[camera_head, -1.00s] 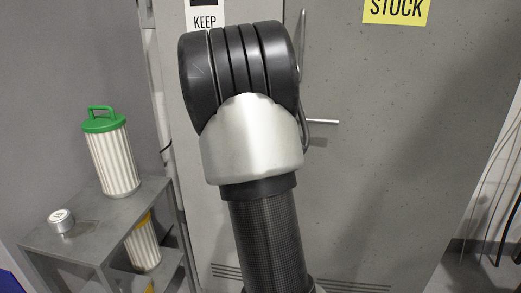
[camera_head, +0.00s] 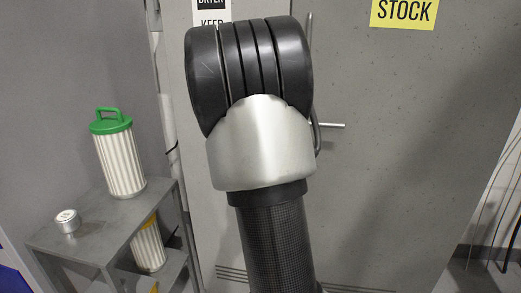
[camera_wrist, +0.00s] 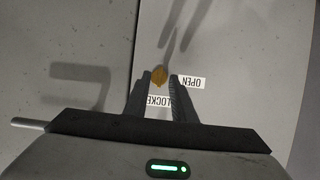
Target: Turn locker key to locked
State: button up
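In the wrist view a brass-yellow key (camera_wrist: 159,76) stands at the grey locker door (camera_wrist: 225,40). An "OPEN" label (camera_wrist: 191,82) is to its right and a partly hidden "LOCKED" label (camera_wrist: 160,101) is just below it, both upside down in the picture. My gripper (camera_wrist: 160,76) is open, its two dark fingertips on either side of the key with small gaps visible. I cannot tell how deep the key lies between the fingers. In the head view my arm hides the key and gripper; the locker door (camera_head: 400,130) shows behind it.
A door handle (camera_head: 331,125) sticks out just right of my arm. On the left a grey shelf (camera_head: 100,215) bears a green-topped filter canister (camera_head: 121,158) and a small metal tin (camera_head: 67,221). Cables (camera_head: 497,190) hang at the far right.

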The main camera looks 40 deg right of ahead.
jog(key=p+v, duration=0.5)
jog(key=v, duration=1)
jog(key=shift+s+a+r, duration=0.2)
jog(key=shift+s+r, duration=0.05)
jog(key=shift+s, duration=0.05)
jog(key=s+a+r+n+t+y, duration=0.1)
jog(key=a+n+y, duration=0.15)
jog(key=a, duration=0.45)
jog(key=a+r+n+y, duration=0.2)
jog(key=a+y, duration=0.2)
jog(key=a, duration=0.3)
jog(key=s+a+r+n+t+y, duration=0.1)
jog(key=a+n+y, duration=0.15)
jog(key=a, duration=0.45)
jog(key=s+a+f+n+g+y, duration=0.1)
jog(key=s+a+g, duration=0.15)
jog(key=s, duration=0.55)
jog(key=s+a+n+g, duration=0.1)
jog(key=s+g, duration=0.2)
jog(key=s, duration=0.6)
notch_tip(320, 180, up, 15)
jog(key=p, duration=1.5)
jog(key=shift+p, duration=0.3)
jog(key=shift+r, duration=0.1)
